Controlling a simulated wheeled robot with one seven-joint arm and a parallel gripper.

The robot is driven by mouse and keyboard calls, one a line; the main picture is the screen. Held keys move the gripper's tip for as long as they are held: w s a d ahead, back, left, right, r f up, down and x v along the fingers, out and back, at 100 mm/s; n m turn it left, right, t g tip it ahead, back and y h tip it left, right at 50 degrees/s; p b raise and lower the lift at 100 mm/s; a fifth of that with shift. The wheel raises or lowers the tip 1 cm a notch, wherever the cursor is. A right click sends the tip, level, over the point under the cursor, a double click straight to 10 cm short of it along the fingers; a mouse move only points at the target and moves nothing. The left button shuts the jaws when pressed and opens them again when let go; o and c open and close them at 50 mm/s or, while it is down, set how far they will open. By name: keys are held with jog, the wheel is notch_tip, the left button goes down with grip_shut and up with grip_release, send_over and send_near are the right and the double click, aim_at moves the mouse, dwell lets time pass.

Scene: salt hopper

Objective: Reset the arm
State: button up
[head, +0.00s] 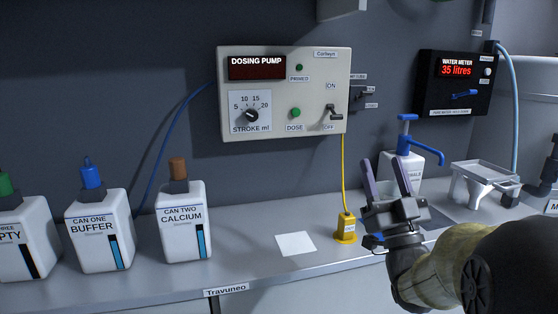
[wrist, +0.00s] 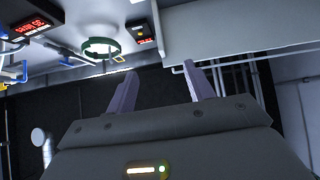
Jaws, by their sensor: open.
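My gripper (head: 386,178) is at the right of the head view, raised above the front of the bench (head: 150,270). Its two purple fingers point up and stand apart, with nothing between them. In the wrist view my gripper (wrist: 158,82) is also open and empty. My arm covers the lower right of the head view and hides part of the bench.
A dosing pump (head: 285,92) hangs on the wall. Bottles labelled Buffer (head: 100,235) and Calcium (head: 184,225) stand at left. A water meter (head: 455,85) is behind.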

jog(key=w+f+m+g+h, duration=0.25)
jog(key=f+g, duration=0.35)
jog(key=f, duration=0.4)
jog(key=w+f+m+g+h, duration=0.1)
jog(key=f+g+h, duration=0.3)
jog(key=f, duration=0.6)
jog(key=s+a+f+n+g, duration=0.1)
jog(key=s+a+f+g, duration=0.1)
jog(key=s+f+g, duration=0.6)
jog(key=s+a+f+g, duration=0.2)
jog(key=s+f+g, duration=0.5)
jog(key=s, duration=0.4)
notch_tip(320, 180, up, 25)
jog(key=p, duration=2.6)
jog(key=shift+w+a+t+y, duration=0.2)
jog(key=shift+w+t+y, duration=0.15)
jog(key=shift+t+y, duration=0.1)
